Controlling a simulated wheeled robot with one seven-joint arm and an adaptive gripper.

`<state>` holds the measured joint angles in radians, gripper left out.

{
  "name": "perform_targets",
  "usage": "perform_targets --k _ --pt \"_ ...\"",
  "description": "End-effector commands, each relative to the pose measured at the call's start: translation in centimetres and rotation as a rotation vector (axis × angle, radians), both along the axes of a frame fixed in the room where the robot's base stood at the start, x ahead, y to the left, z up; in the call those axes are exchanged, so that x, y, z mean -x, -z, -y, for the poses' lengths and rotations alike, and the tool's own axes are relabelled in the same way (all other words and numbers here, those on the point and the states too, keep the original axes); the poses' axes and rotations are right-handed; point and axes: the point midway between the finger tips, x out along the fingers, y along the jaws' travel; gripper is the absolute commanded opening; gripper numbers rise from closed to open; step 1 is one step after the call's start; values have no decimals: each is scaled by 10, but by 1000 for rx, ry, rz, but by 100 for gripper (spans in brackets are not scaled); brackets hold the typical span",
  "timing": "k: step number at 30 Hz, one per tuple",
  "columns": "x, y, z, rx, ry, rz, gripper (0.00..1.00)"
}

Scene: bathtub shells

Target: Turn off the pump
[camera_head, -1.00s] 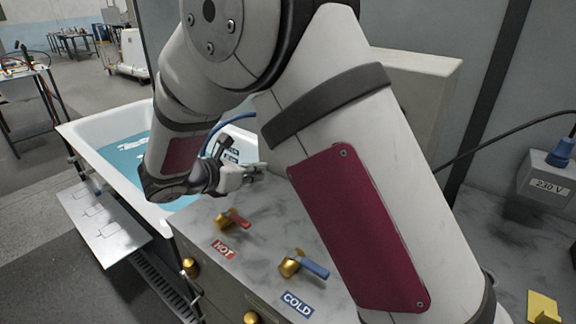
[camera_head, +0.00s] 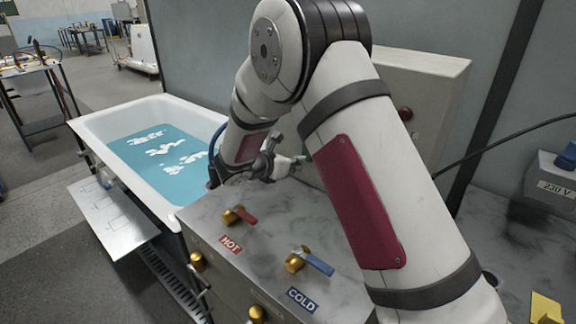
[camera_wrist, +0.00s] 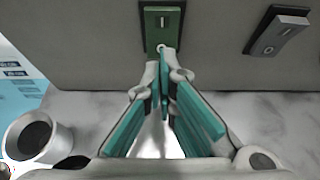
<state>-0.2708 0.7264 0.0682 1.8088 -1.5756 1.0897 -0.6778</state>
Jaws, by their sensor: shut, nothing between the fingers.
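A green rocker switch (camera_wrist: 162,22) in a dark frame is set in a grey vertical panel (camera_wrist: 100,45) at the top middle of the wrist view. A white ring mark shows near its lower end. My gripper (camera_wrist: 164,54) is shut and empty, its fingertips overlapping the switch's lower end. Whether they touch it I cannot tell. In the head view my gripper (camera_head: 298,165) is at the back of the marble-topped counter, partly hidden by my arm. No label naming the pump is readable.
A bathtub (camera_head: 110,118) with blue water stands left. A red HOT lever (camera_head: 240,214) and blue COLD lever (camera_head: 315,264) are on the counter (camera_head: 285,215). A beige box (camera_head: 430,80) with a red knob (camera_head: 405,113) stands behind my arm. A white cup-like fitting (camera_wrist: 60,140) is left of my gripper.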

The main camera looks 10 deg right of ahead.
Motion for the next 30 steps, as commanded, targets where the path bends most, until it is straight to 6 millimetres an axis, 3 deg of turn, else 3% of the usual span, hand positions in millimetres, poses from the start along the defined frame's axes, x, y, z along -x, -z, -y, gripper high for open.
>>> perform_targets --k 19,30 --pt "-8 9 8 72 -2 46 0" --pt "-7 2 10 75 2 52 0"
